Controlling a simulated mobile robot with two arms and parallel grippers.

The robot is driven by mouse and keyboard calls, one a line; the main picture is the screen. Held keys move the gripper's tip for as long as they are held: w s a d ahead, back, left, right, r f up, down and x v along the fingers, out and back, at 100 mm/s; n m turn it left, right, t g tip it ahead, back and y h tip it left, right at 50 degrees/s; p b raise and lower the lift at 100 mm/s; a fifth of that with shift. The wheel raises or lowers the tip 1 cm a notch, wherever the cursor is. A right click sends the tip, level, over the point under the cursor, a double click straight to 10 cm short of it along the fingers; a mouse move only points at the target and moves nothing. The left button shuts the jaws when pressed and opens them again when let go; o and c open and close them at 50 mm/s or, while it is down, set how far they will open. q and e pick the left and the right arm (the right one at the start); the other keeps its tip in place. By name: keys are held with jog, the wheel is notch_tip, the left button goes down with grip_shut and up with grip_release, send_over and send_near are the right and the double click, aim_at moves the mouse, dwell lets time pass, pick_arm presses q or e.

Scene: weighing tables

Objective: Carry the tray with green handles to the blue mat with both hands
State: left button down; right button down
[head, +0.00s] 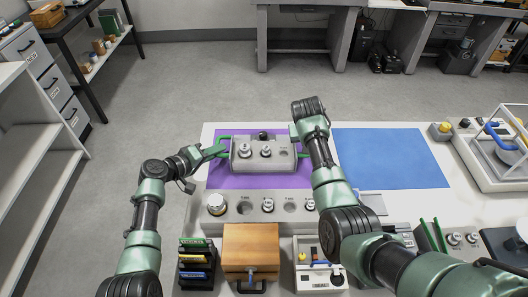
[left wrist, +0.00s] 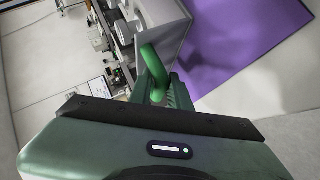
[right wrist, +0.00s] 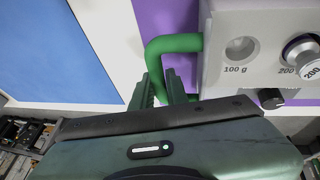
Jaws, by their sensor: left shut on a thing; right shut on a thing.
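The grey tray (head: 262,166) with green handles is at the purple mat (head: 225,181), carrying a few knobbed weights; whether it rests or hangs slightly above cannot be told. My left gripper (head: 214,152) is shut on its left handle, a green bar also seen in the left wrist view (left wrist: 152,62). My right gripper (right wrist: 162,92) is shut on the right handle (right wrist: 173,43); in the head view my right arm mostly hides that side. The blue mat (head: 390,158) lies bare to the right of the purple one.
A weight block (head: 226,222) stands in front of the purple mat. A wooden box (head: 250,248) and a rack of coloured items (head: 197,263) stand nearer. A balance with a clear case (head: 500,150) is at the far right. The blue mat is clear.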

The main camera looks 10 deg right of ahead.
pick_arm(q)
jog(key=shift+s+a+f, duration=0.1)
jog(key=shift+a+f, duration=0.05)
jog(key=shift+f, duration=0.15)
pick_arm(e)
jog(key=shift+d, duration=0.15)
